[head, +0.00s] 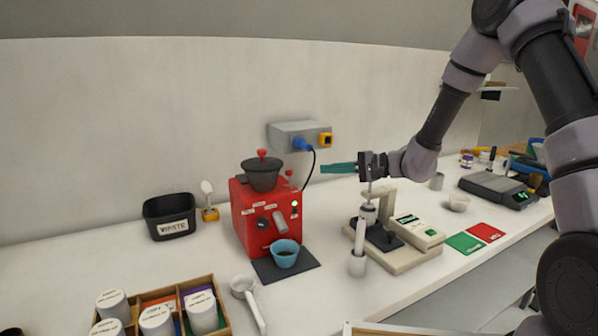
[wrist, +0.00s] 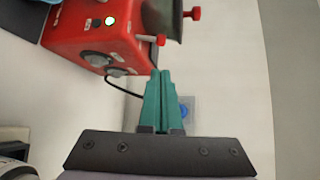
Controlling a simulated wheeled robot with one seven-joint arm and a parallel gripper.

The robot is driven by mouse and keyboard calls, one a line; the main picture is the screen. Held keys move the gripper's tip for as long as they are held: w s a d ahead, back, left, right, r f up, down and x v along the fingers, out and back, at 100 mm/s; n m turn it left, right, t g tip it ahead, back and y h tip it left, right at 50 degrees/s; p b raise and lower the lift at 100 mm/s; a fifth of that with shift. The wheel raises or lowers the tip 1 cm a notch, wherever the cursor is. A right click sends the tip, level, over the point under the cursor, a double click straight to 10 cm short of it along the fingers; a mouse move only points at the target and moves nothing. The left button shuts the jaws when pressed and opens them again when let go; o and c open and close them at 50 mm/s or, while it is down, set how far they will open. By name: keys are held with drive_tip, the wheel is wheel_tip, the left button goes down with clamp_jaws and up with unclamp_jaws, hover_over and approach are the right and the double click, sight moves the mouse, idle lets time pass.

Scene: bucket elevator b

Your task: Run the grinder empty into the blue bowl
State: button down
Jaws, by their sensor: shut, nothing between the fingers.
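The red grinder (head: 262,215) stands on the counter with a dark lidded hopper (head: 262,174) on top. A green light (head: 294,204) shows on its right side. The blue bowl (head: 286,254) sits on a dark mat under the grinder's spout, with dark contents inside. My gripper (head: 323,169) is shut and empty, its teal fingers pointing left, in the air to the right of the grinder. In the wrist view my gripper (wrist: 161,72) is near the grinder (wrist: 100,35), apart from it; a small red-tipped lever (wrist: 160,40) shows there.
A grey wall box (head: 296,133) holds a blue plug with a black cord. A black waste bin (head: 170,216) stands left of the grinder. A beige device (head: 410,250) stands to the right, and a rack (head: 170,298) with white-capped jars in front. A white scoop (head: 247,296) lies near the mat.

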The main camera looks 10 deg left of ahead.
drive_tip(key=shift+a, duration=0.1)
drive_tip(key=x, duration=0.9)
drive_tip(key=shift+a, duration=0.35)
drive_tip(key=shift+s+d+n+t+y, duration=0.3)
drive_tip(key=shift+n+y, duration=0.4)
drive_tip(key=shift+y, duration=0.1)
drive_tip(key=s+n+y, duration=0.1)
drive_tip(key=n, duration=0.1)
drive_tip(key=d+n+y, duration=0.1)
drive_tip(key=y, duration=0.1)
drive_tip(key=shift+s+d+r+n, duration=0.1)
drive_tip(key=shift+s+n, duration=0.25)
drive_tip(key=shift+n, duration=0.05)
idle(0.4)
wheel_tip(320, 180, up, 10)
idle(0.5)
